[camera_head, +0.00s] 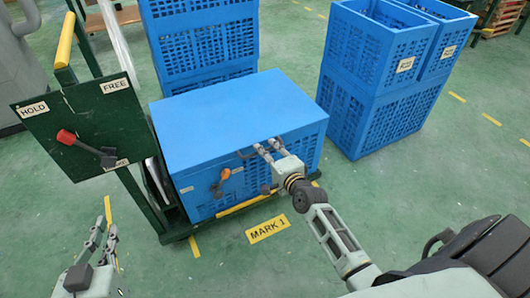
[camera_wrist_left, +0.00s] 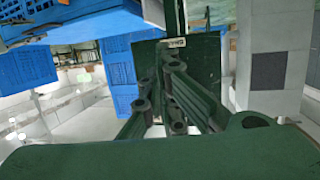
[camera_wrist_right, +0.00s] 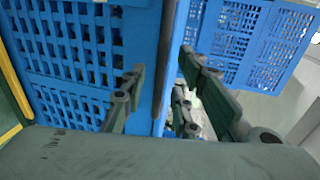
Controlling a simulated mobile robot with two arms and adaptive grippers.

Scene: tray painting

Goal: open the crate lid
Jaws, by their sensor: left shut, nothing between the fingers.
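The blue crate (camera_head: 293,155) sits on a green cart with its flat blue lid (camera_head: 225,112) lying closed on top. An orange latch handle (camera_head: 221,179) is on the crate's front wall. My right gripper (camera_head: 259,149) is at the lid's front edge, right of the latch. In the right wrist view its fingers (camera_wrist_right: 162,98) are apart, with a blue edge (camera_wrist_right: 166,55) between them; I cannot tell whether they touch it. My left gripper (camera_head: 104,233) is shut and empty, low at the left, away from the crate.
A green panel (camera_head: 55,112) marked HOLD and FREE, with a red-knobbed lever (camera_head: 72,139), stands left of the crate. Blue crate stacks stand behind (camera_head: 208,45) and at the right (camera_head: 369,85). A MARK 1 label (camera_head: 268,229) lies on open green floor in front.

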